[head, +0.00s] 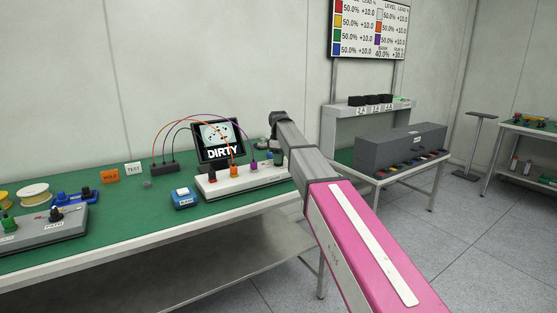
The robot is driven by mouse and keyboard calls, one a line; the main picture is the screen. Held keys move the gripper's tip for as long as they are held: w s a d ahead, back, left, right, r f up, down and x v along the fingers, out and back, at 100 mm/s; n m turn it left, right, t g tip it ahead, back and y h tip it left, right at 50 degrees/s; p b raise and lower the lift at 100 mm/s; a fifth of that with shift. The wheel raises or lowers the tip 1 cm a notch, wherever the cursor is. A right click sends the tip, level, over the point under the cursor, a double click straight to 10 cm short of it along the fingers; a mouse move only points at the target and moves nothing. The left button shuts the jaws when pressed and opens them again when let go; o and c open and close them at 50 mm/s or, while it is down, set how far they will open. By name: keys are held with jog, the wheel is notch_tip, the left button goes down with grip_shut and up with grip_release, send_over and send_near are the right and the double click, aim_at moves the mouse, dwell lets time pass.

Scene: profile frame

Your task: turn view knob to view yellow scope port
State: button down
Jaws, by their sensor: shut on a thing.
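The white scope box (240,182) stands on the green bench, with coloured ports and plugs along its top. An orange plug (233,170) and a purple plug (253,165) carry cables. I cannot make out a yellow port on it. Behind it a dark monitor (219,144) shows a pale round picture with dark marks and the word DIRTY. My gripper (278,153) points down at the right end of the box and is shut on what appears to be the view knob. The fingers are small and dark here, and the knob's pointer is hidden.
A blue-and-white box (184,198) sits left of the scope box. A grey panel with knobs (40,236) lies far left. A second bench with a grey case (400,149) stands right, across open floor.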

jog(key=m, duration=0.3)
jog(key=shift+m, duration=2.3)
jog(key=c, duration=1.1)
grip_release()
notch_tip(320, 180, up, 11)
jog(key=shift+s+f, duration=0.1)
